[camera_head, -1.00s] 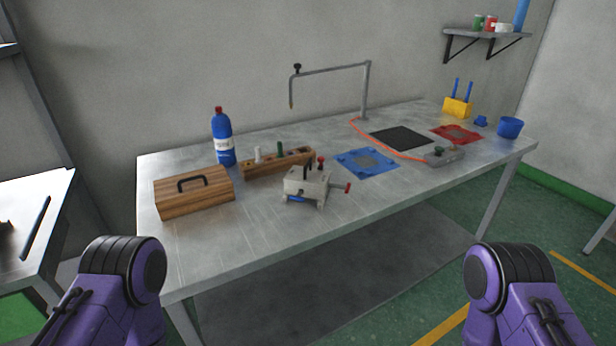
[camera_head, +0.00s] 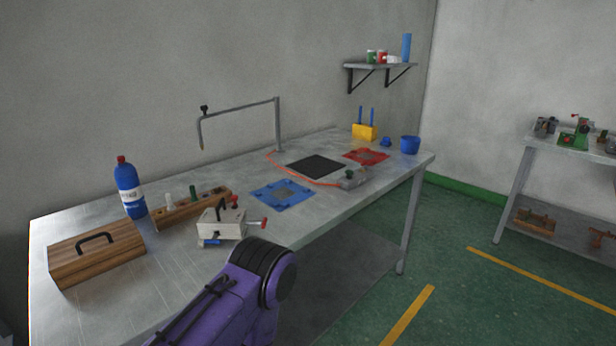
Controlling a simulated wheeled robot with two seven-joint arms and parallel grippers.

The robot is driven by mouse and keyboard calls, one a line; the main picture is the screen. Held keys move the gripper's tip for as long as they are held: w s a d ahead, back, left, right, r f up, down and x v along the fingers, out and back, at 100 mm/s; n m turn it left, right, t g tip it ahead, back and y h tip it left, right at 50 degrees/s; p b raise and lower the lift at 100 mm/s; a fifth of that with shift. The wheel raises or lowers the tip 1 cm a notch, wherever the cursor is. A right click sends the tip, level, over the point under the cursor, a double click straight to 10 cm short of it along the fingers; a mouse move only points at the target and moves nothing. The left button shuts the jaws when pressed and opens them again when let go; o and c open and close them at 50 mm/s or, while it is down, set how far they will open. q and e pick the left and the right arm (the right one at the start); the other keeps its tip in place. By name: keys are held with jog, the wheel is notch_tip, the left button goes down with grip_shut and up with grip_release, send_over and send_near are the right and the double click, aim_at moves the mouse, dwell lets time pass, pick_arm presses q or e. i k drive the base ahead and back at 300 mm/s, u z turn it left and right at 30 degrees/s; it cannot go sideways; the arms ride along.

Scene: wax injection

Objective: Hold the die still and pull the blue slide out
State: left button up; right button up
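The die (camera_head: 218,224) is a pale metal block on the table's front edge, left of the middle. It has dark and red knobs on top and a red-ended rod on its right side. The blue slide (camera_head: 210,242) shows as a small blue piece low on the die's front left. A purple and black arm link of mine stands in front of the table, just below the die. Neither gripper is in view.
A wooden box with a handle (camera_head: 98,254), a blue bottle (camera_head: 130,188) and a wooden rack (camera_head: 180,213) stand left of the die. A blue plate (camera_head: 264,194) lies to its right. A second table (camera_head: 575,150) stands at the far right. Green floor between is clear.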

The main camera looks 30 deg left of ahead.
aim_at(213, 241)
jog(key=z, duration=0.3)
jog(key=i, duration=2.85)
jog(key=u, duration=4)
